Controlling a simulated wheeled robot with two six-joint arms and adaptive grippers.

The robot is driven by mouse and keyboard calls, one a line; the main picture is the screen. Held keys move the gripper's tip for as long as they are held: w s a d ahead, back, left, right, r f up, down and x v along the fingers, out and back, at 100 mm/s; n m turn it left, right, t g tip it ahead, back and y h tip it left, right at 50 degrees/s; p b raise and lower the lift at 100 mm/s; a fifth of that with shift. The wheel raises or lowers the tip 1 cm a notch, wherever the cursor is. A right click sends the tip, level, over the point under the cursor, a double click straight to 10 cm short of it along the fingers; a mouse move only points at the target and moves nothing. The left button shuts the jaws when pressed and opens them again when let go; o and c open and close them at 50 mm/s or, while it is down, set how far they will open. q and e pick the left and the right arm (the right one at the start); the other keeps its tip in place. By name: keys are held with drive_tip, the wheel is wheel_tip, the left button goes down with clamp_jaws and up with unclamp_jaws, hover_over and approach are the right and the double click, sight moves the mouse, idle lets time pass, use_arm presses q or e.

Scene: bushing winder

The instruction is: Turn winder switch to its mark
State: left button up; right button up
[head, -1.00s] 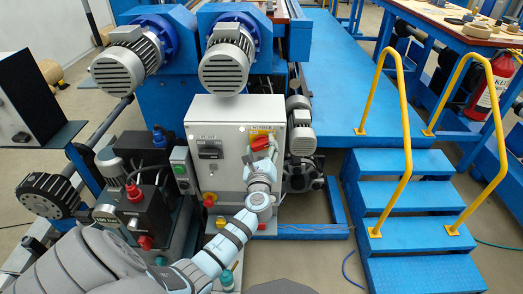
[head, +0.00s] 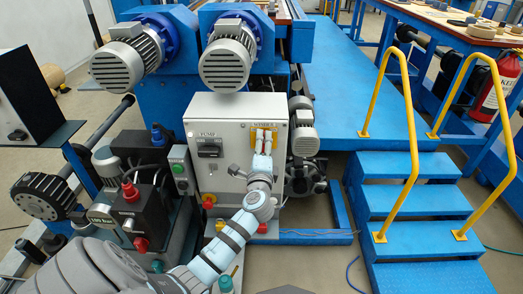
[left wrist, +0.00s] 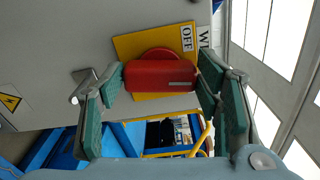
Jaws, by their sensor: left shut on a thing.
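The winder switch has a red handle (left wrist: 160,76) on a yellow plate (left wrist: 127,46) with an "OFF" label (left wrist: 187,38), seen in the left wrist view. My left gripper (left wrist: 160,80) is shut on the handle, with a green-padded finger at each end of it. The mark to which the switch turns cannot be made out. My right gripper is not in view.
The box also carries a black pump switch (head: 209,148) left of the gripper. Two motors (head: 227,65) hang above the box, and a smaller motor (head: 304,140) is close on its right. Blue steps (head: 415,200) with yellow rails stand farther right.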

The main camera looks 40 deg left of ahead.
use_arm(q)
drive_tip(key=shift+f+n+b, duration=0.1)
drive_tip(key=shift+n+b, duration=0.3)
drive_tip(key=shift+n, duration=0.8)
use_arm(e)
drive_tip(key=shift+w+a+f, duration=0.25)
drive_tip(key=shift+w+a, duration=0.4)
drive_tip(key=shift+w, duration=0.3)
use_arm(q)
drive_tip(key=o, duration=1.2)
drive_tip(key=shift+c, duration=0.2)
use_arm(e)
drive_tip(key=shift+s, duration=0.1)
